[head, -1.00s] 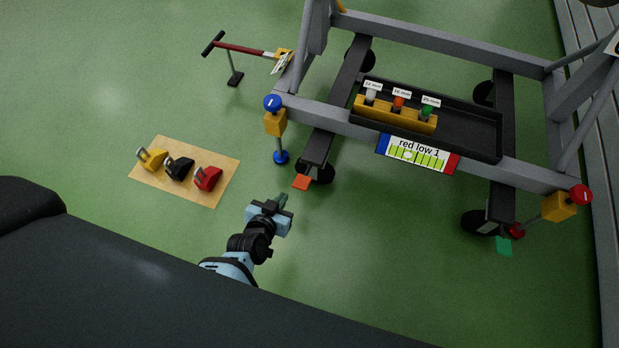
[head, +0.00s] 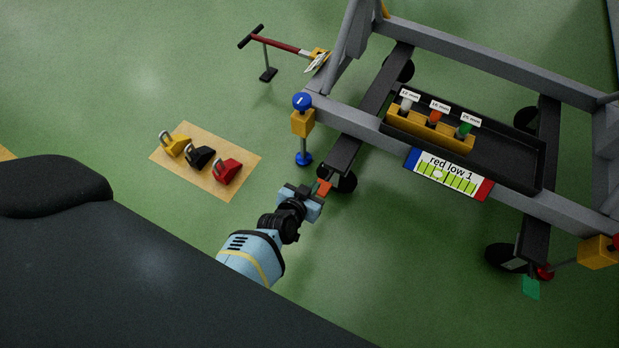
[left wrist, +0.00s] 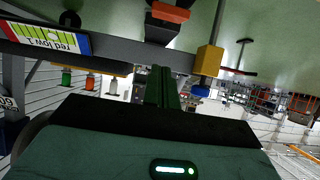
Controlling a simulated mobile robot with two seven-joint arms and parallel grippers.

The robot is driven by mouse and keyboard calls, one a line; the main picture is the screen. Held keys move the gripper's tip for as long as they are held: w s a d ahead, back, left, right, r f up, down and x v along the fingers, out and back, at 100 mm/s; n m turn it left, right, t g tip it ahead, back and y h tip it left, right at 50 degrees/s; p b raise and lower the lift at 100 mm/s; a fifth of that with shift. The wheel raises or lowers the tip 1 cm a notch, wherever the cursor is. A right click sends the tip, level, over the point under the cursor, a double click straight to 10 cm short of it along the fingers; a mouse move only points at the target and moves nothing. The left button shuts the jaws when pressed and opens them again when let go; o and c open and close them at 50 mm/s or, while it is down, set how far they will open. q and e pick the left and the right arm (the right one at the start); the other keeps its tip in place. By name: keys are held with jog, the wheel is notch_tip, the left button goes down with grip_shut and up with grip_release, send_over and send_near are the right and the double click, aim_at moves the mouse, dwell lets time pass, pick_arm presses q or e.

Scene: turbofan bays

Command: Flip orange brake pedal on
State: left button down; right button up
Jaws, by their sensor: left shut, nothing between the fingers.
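The orange brake pedal (head: 325,187) is a small flat tab beside the near left caster of the grey stand, low over the floor. My left gripper (head: 316,189) is shut and empty, its tips right at the pedal in the head view. I cannot tell whether they touch. In the left wrist view the orange pedal (left wrist: 171,12) shows at the top, beyond the closed dark green fingers (left wrist: 161,86). A green pedal (head: 531,287) is at the stand's near right caster. My right gripper is not in view.
The stand's grey frame (head: 375,130) carries a black tray (head: 505,158) and a "red low 1" sign (head: 447,174). A blue-topped jack post (head: 302,122) stands at its left corner. A tan mat (head: 225,189) with chocks lies left. A red-handled tow bar (head: 272,43) stands behind.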

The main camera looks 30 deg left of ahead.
pick_arm(q)
jog(key=b, duration=0.3)
send_over(320, 190)
notch_tip(320, 190, down, 3)
jog(key=shift+r, duration=0.1)
jog(key=shift+s+a+f+b, duration=0.1)
jog(key=shift+s+f+b, duration=0.1)
jog(key=shift+f, duration=0.4)
jog(key=shift+s+f+b, duration=0.15)
jog(key=shift+f+b, duration=0.05)
jog(key=shift+f, duration=0.4)
jog(key=shift+s+f+b, duration=0.15)
jog(key=shift+f+b, duration=0.25)
jog(key=shift+f, duration=0.15)
jog(key=shift+s, duration=0.15)
